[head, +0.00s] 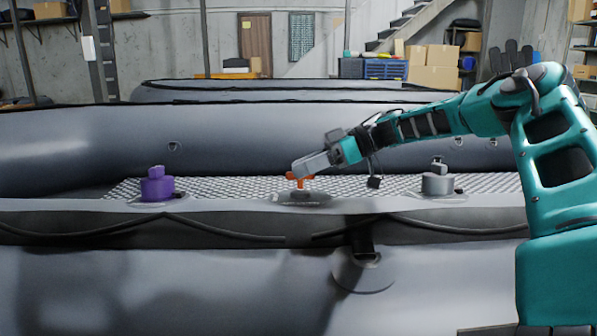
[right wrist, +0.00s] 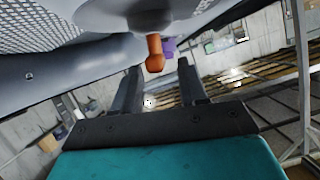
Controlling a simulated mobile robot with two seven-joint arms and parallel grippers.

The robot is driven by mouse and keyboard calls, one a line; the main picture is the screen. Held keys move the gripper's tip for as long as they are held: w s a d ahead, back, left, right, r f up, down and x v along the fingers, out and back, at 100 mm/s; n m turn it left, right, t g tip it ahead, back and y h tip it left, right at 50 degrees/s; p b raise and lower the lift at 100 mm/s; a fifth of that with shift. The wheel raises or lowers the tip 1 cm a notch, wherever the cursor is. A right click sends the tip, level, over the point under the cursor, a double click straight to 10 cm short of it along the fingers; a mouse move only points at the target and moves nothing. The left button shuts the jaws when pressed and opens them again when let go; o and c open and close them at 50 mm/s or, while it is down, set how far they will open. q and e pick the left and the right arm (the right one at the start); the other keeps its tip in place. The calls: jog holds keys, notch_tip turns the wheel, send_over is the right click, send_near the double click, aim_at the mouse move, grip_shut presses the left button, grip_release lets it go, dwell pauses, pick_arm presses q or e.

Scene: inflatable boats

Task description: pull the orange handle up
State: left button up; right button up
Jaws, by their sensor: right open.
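The orange handle (head: 301,183) stands on a grey round base on the near tube of the inflatable boat (head: 120,265), at the middle of the head view. My right gripper (head: 300,168) reaches in from the right, its fingers at the handle's top. In the right wrist view the gripper (right wrist: 158,72) is open, and the rounded end of the orange handle (right wrist: 155,54) shows at the gap between its fingertips. I cannot tell whether a finger touches it. My left gripper is not in view.
A purple valve piece (head: 157,186) stands to the left on the tube and a grey one (head: 437,182) to the right. The far tube (head: 80,150) rises behind the mesh floor. Cardboard boxes (head: 436,66) and stairs are at the back.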

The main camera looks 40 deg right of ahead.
jog(key=shift+x, duration=0.85)
grip_shut()
